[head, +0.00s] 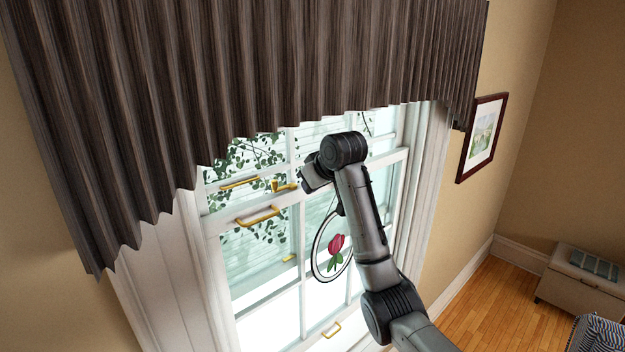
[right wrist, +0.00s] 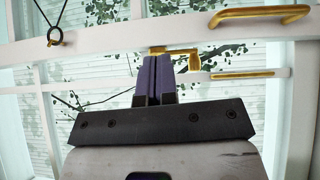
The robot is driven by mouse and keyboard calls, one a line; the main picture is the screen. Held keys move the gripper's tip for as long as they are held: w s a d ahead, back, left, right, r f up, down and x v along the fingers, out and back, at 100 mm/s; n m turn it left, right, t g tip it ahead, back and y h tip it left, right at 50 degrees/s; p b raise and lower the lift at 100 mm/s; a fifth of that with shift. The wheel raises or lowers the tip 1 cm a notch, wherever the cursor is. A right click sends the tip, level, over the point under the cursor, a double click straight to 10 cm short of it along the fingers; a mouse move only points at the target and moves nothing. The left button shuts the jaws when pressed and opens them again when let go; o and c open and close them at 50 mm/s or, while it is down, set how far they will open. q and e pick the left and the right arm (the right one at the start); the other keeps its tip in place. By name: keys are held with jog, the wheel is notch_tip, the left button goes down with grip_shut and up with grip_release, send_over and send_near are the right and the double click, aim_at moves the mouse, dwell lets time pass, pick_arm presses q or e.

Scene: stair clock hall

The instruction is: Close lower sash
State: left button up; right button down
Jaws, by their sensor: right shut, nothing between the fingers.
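The white-framed lower sash (head: 222,222) carries a brass handle (head: 258,215) on its top rail. That handle also shows in the right wrist view (right wrist: 260,14). A brass latch (head: 285,186) sits just above the rail. Another brass pull (head: 331,330) shows low on the window. I cannot tell whether the sash is fully down. My right gripper (right wrist: 156,62) is shut and empty, in front of the window near the brass latch (right wrist: 194,60); contact cannot be told. In the head view my right arm hides part of the window, and the fingers are not clear. My left gripper is out of view.
A round tulip ornament (head: 336,245) hangs in front of the panes beside my right arm. A dark pleated valance (head: 250,70) covers the window top. A framed picture (head: 482,138) hangs on the right wall. A bench (head: 583,283) stands at far right.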

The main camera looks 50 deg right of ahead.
aim_at(294, 188)
notch_tip(294, 188, up, 4)
jog(key=d, duration=0.1)
jog(key=p+x, duration=0.3)
jog(key=x, duration=0.3)
jog(key=shift+w+d+f+p, duration=0.2)
jog(key=shift+w+p, duration=0.1)
jog(key=shift+p, duration=0.1)
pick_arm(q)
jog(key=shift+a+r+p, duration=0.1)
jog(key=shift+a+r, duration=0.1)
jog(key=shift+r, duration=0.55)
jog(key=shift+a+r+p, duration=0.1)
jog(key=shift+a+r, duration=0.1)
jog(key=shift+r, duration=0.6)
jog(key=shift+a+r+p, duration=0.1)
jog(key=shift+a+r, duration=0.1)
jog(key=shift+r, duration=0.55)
pick_arm(e)
jog(key=shift+x, duration=1)
jog(key=shift+f, duration=0.1)
